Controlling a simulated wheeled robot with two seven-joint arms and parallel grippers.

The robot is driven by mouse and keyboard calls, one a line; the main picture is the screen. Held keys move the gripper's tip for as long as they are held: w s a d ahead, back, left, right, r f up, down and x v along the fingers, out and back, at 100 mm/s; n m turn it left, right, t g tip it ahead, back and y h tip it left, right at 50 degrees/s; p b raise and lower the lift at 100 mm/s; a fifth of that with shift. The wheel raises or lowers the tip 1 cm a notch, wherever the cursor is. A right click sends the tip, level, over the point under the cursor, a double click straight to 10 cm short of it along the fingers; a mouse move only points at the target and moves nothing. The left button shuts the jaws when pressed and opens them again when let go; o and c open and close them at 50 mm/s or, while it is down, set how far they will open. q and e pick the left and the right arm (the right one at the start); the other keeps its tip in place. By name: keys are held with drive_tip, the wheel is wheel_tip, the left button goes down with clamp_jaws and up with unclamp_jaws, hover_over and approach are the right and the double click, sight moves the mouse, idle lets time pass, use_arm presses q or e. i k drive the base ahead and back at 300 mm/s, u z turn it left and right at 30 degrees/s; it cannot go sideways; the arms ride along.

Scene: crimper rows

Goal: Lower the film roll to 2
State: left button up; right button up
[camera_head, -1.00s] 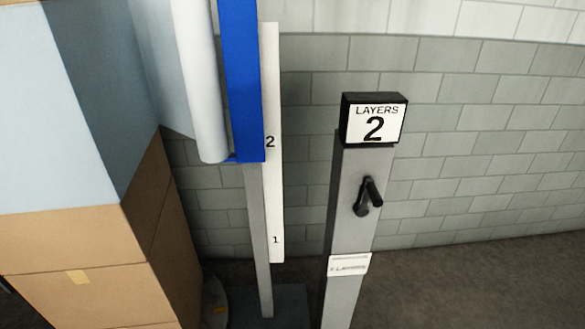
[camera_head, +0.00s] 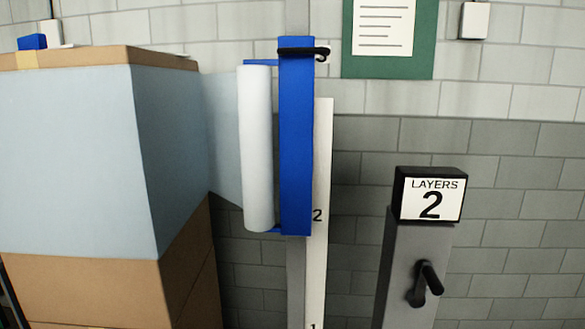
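The film roll (camera_head: 257,150) is a pale upright cylinder in a blue carriage (camera_head: 296,150) on a grey mast (camera_head: 296,270). A black handle (camera_head: 304,53) crosses the carriage's top. A white scale strip (camera_head: 322,160) beside the mast shows a 2 and, below it, a 1. The carriage's lower end is slightly below the 2. Pale blue film (camera_head: 224,140) runs from the roll to the wrapped cartons (camera_head: 75,150) at the left. Neither of my grippers is in view.
A grey post (camera_head: 412,270) at the right carries a black-framed sign (camera_head: 431,198) reading LAYERS 2 and a black crank (camera_head: 425,284). A green-framed notice (camera_head: 390,40) and a white box (camera_head: 474,20) are on the tiled wall behind.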

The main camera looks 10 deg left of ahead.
sight(250, 152)
drive_tip(key=k, duration=0.5)
drive_tip(key=z, duration=0.5)
drive_tip(key=i, duration=1.4)
drive_tip(key=u, duration=0.7)
